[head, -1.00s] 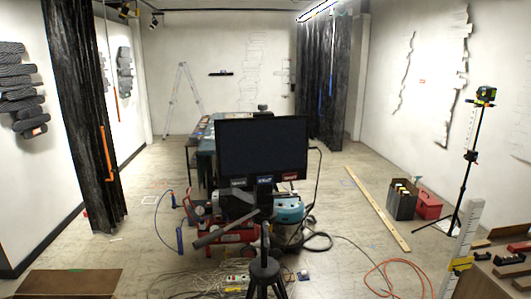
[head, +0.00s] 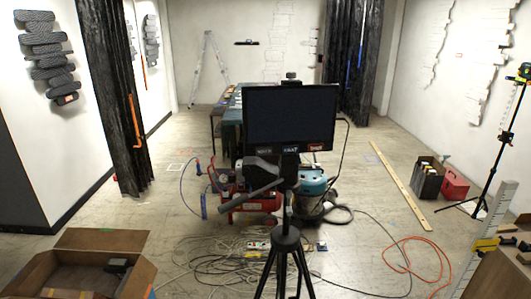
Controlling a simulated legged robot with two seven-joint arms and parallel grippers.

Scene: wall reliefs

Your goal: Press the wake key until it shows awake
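A dark, blank monitor (head: 290,115) stands on a black tripod (head: 286,243) in the middle of the head view. Along its lower edge are small labels: a dark one at the left, a bluish one (head: 291,150) in the middle and a red one (head: 315,147) at the right. Their lettering is too small to read surely. I cannot tell which part, if any, is the wake key, and no awake sign shows. Neither of my grippers is in view, and nothing touches the monitor.
A red compressor (head: 250,203) and a teal vacuum (head: 311,182) stand behind the tripod. Cables and an orange hose (head: 418,239) lie on the floor. An open cardboard box (head: 65,278) is at lower left. A yellow plank (head: 401,184) lies right.

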